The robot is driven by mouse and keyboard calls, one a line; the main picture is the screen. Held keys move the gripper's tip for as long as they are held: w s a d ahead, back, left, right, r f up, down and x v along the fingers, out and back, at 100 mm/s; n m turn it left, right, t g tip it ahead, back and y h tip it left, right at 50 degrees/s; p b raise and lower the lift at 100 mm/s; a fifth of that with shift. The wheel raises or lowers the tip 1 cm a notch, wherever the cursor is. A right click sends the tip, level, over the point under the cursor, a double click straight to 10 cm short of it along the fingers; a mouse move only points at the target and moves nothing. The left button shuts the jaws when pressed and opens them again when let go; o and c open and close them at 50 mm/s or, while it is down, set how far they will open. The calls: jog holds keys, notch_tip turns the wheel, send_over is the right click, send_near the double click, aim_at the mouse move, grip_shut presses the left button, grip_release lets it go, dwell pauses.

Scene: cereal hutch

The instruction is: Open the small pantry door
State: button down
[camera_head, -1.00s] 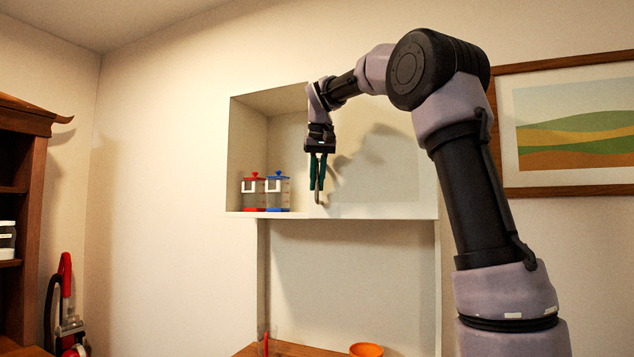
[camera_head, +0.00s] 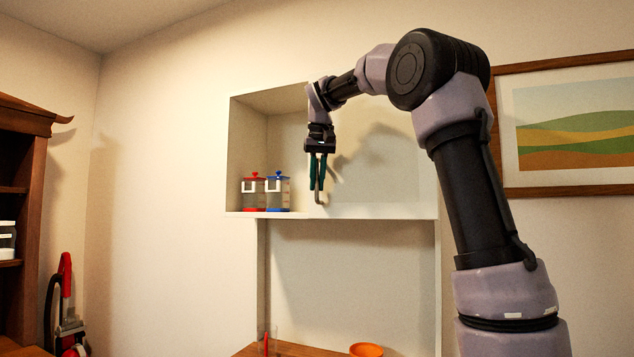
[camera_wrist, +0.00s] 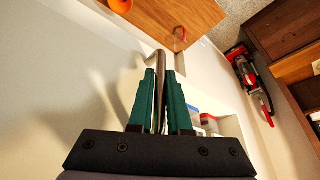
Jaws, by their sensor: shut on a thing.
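The small pantry door is a pale sliding-looking panel (camera_head: 375,180) covering the right part of the white wall hutch (camera_head: 245,213); the left part of the hutch stands open. A slim metal handle (camera_head: 319,198) is upright near the panel's left edge. My gripper (camera_head: 318,178) points down, its green fingers shut on the handle. In the wrist view the handle (camera_wrist: 160,65) runs between the two fingers (camera_wrist: 161,90). How the panel is mounted cannot be told.
A red-lidded jar (camera_head: 253,193) and a blue-lidded jar (camera_head: 278,192) stand in the open left part, close to my gripper. An orange bowl (camera_head: 366,350) rests on the wooden surface below. A framed picture (camera_head: 570,125) hangs at right.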

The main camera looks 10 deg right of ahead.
jog(key=shift+s+a, duration=0.1)
jog(key=shift+s, duration=0.05)
dwell(0.3)
jog(key=s+a+n+g+y, duration=0.1)
jog(key=s+a+n+y, duration=0.2)
jog(key=s+n, duration=1.3)
jog(key=s+d+g, duration=0.1)
jog(key=s+d, duration=0.5)
jog(key=s, duration=0.6)
jog(key=s+d+g+y, duration=0.1)
jog(key=s+d, duration=0.6)
jog(key=s, duration=0.5)
jog(key=shift+s+d+n+g+y, duration=0.2)
jog(key=shift+s+n+g+y, duration=0.1)
jog(key=shift+n+g, duration=0.1)
jog(key=c, duration=1.1)
grip_release()
jog(key=shift+c, duration=0.2)
